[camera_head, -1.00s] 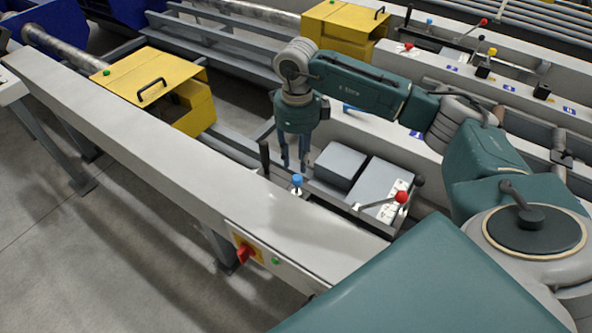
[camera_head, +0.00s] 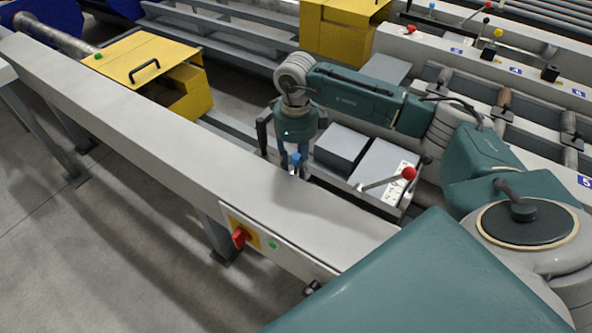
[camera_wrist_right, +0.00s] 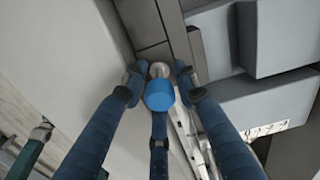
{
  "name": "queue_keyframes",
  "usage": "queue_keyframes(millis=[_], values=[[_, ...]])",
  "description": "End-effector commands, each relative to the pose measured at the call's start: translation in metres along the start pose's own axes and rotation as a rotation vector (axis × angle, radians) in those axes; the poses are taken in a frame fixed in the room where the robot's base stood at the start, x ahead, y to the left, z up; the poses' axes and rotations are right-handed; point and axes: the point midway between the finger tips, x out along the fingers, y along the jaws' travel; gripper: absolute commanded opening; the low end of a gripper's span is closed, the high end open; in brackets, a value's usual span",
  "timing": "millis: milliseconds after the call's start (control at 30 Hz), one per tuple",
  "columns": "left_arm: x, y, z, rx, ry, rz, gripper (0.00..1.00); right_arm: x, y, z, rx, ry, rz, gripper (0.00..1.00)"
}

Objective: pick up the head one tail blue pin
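The blue pin (camera_head: 296,158) has a round blue knob and stands at the inner edge of the near grey beam. In the right wrist view the blue knob (camera_wrist_right: 159,96) is in the middle, with a pale metal stem beyond it. My right gripper (camera_head: 291,164) hangs over the pin with its fingers pointing down. In the right wrist view the right gripper (camera_wrist_right: 160,78) has fingers on both sides of the knob and a third below it. The side fingertips look spread with small gaps to the knob. My left gripper is not in view.
A red-knobbed lever (camera_head: 409,173) and grey boxes (camera_head: 342,146) stand right of the gripper. A black handle (camera_head: 264,130) rises just left of it. A red switch (camera_head: 240,237) is on the near beam (camera_head: 130,135). A yellow cover (camera_head: 148,58) stands further left.

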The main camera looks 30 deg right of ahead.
Motion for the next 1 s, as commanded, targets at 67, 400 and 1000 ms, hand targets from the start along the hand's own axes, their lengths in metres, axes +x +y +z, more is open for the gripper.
queue_keyframes(millis=[67,400,1000], values=[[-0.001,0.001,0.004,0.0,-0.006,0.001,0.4,-0.002,0.0,0.0,0.0,-0.001,0.0,0.29],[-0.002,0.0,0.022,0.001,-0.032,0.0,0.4,-0.002,0.0,0.001,0.0,-0.002,-0.001,0.0],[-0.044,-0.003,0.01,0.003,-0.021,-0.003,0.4,-0.063,-0.001,0.001,0.0,-0.004,-0.002,0.0]])
